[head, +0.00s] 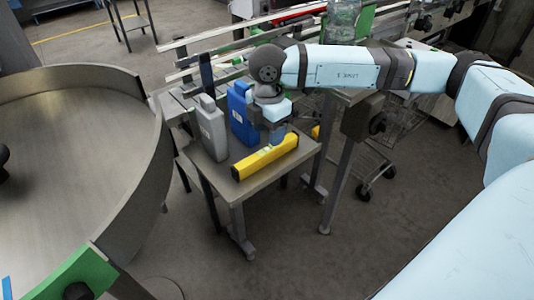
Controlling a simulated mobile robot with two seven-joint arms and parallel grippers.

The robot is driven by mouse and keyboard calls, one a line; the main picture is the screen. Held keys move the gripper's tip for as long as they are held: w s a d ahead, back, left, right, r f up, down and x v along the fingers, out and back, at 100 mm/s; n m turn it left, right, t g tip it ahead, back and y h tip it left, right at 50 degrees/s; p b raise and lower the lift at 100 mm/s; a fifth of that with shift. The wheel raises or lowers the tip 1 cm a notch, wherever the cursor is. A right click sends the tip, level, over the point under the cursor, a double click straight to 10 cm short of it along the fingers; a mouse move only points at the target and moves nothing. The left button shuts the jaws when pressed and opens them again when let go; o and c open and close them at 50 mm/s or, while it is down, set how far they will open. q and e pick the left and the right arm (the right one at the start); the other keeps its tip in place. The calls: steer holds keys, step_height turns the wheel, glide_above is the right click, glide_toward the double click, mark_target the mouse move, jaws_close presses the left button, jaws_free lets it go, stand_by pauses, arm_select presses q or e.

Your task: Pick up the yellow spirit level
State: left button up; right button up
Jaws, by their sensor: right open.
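The yellow spirit level (262,160) lies flat on a small grey table (240,188), near its front edge. It runs slantwise, from lower left to upper right. My right gripper (278,138) is above the middle to right part of the level and points down. It is open. Its fingertips are small in the picture, and I cannot tell whether they touch the level or straddle it. My left gripper is not in view.
A grey canister (211,133) and a blue canister (240,114) stand on the table behind the level. A large round metal turntable (80,215) is at left. A wire cart (375,165) stands right of the table. The floor in front is clear.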

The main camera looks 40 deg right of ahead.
mark_target(267, 150)
steer(key=shift+s+a+f+p, duration=0.1)
steer(key=shift+f+p, duration=0.2)
steer(key=shift+f, duration=1.4)
steer(key=shift+a+f+p, duration=0.1)
steer(key=shift+f+p, duration=0.2)
steer(key=shift+f, duration=1.35)
jaws_close()
